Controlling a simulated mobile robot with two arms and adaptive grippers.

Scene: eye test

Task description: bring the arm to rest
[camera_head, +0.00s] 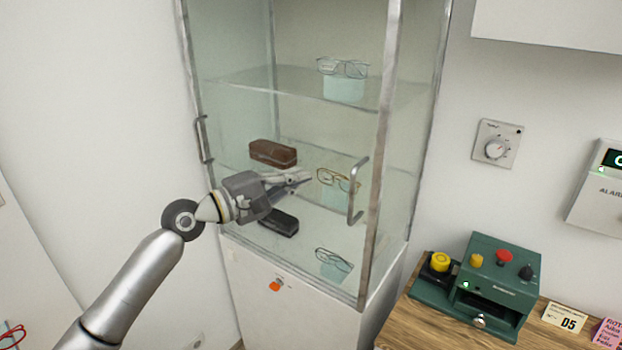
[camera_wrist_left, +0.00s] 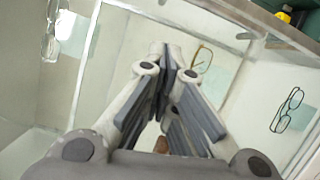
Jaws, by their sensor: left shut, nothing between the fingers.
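My left arm comes in from the lower left in the head view. My right gripper is not in view.
The cabinet holds glasses (camera_head: 342,67) on stands, a brown case (camera_head: 273,152) and a black case (camera_head: 278,222). A metal handle (camera_head: 356,190) stands out close right of the gripper. A green device (camera_head: 487,285) sits on a wooden top (camera_head: 418,328) at right.

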